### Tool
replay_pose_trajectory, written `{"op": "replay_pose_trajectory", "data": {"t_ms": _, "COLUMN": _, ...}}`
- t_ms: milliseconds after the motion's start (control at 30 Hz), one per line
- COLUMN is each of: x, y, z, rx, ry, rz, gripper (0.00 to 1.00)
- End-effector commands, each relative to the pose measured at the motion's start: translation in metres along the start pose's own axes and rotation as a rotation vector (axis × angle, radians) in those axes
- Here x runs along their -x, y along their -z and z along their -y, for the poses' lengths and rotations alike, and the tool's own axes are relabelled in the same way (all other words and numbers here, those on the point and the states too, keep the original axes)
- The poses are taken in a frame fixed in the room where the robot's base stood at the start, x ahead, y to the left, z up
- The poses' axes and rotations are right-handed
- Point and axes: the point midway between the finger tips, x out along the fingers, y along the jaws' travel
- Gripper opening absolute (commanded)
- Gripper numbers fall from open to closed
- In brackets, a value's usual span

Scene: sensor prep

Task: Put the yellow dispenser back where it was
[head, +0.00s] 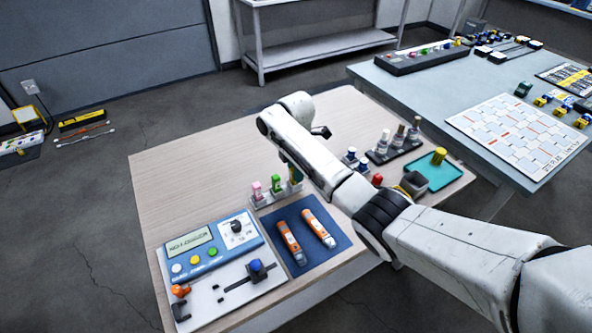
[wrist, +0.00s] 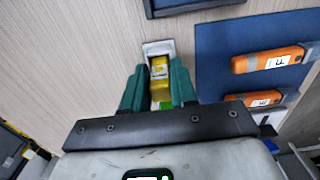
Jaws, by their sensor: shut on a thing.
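My gripper (wrist: 163,68) has two green fingers shut on the yellow dispenser (wrist: 159,69). The dispenser sits between the fingers, over or in the white rack (wrist: 158,46); I cannot tell whether it is seated or just above. In the head view the white rack (head: 265,201) stands on the wooden table with a pink dispenser (head: 257,190) and a green dispenser (head: 276,184) in it. My gripper (head: 294,172) is at the rack's right end, partly hidden by my arm.
A blue mat (head: 292,222) with two orange pens lies in front of the rack. A blue panel device (head: 211,246) is at the left. A bottle rack (head: 383,156) and a teal tray (head: 452,176) with a yellow cylinder (head: 439,156) are at the right. The table's back left is clear.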

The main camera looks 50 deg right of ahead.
Motion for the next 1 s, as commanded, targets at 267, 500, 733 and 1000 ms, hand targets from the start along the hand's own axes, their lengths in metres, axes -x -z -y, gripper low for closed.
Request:
{"op": "replay_pose_trajectory", "data": {"t_ms": 267, "x": -0.003, "y": 0.000, "z": 0.000, "rx": 0.000, "ry": 0.000, "rz": 0.000, "gripper": 0.08}}
{"op": "replay_pose_trajectory", "data": {"t_ms": 500, "x": -0.002, "y": 0.000, "z": 0.000, "rx": 0.000, "ry": 0.000, "rz": 0.000, "gripper": 0.49}}
{"op": "replay_pose_trajectory", "data": {"t_ms": 733, "x": -0.002, "y": 0.000, "z": 0.000, "rx": 0.000, "ry": -0.001, "rz": 0.000, "gripper": 0.53}}
{"op": "replay_pose_trajectory", "data": {"t_ms": 1000, "x": 0.021, "y": 0.000, "z": -0.001, "rx": 0.001, "ry": -0.005, "rz": -0.001, "gripper": 0.53}}
